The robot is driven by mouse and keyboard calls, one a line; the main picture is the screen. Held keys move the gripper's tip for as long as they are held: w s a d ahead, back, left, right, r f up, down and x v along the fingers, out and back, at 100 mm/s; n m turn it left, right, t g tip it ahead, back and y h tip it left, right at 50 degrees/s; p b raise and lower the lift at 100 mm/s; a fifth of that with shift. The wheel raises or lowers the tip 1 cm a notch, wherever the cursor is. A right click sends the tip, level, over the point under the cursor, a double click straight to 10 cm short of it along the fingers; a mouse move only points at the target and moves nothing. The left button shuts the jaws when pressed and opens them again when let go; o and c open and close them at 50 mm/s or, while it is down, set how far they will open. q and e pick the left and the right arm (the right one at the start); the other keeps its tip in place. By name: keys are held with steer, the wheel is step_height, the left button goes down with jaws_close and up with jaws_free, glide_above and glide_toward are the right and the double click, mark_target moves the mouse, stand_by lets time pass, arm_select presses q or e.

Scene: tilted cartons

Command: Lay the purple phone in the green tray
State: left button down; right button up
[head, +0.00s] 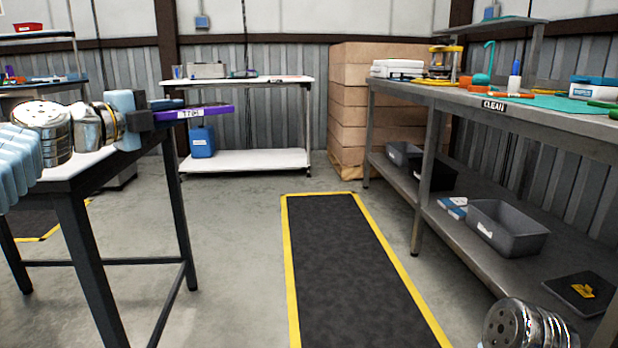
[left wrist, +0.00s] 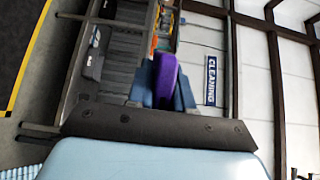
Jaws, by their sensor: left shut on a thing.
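My left gripper (head: 166,106) is shut on the purple phone (head: 212,111) and holds it up near the far end of the left table. The phone sticks out to the right of the fingers, with a pale lettered patch on its near side. In the left wrist view the phone (left wrist: 166,78) sits between the two blue-grey fingers (left wrist: 163,88), seen end-on. I cannot make out a green tray for certain in either view. My right gripper is not in view; only part of my right arm shows at the bottom right.
A dark-legged table (head: 66,180) stands at the left. A long metal bench (head: 455,94) with a teal mat (head: 545,103) and tools runs along the right, with a grey bin (head: 507,228) on its lower shelf. A white-topped table (head: 255,81) stands behind. The dark floor mat (head: 350,260) is clear.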

arm_select(q)
steer(key=w+d+f+n+t+y, duration=0.2)
steer(key=w+f+y, duration=0.1)
steer(key=w+f, duration=0.65)
steer(key=d+f+n+y, duration=0.25)
steer(key=d+f, duration=0.25)
steer(key=f, duration=0.6)
steer(key=d+f+n+y, duration=0.1)
steer(key=d+f+y, duration=0.25)
steer(key=f, duration=0.85)
steer(key=s+d+f, duration=0.8)
steer(key=s+f, duration=0.3)
steer(key=f, duration=0.1)
steer(key=s+a+f, duration=0.6)
steer(key=a+f, duration=0.6)
steer(key=a, duration=0.1)
step_height(320, 180, up, 15)
steer(key=p, duration=1.5)
steer(key=shift+s+n+t+y, duration=0.2)
steer(key=shift+n+t+y, duration=0.1)
steer(key=shift+n+t, duration=0.15)
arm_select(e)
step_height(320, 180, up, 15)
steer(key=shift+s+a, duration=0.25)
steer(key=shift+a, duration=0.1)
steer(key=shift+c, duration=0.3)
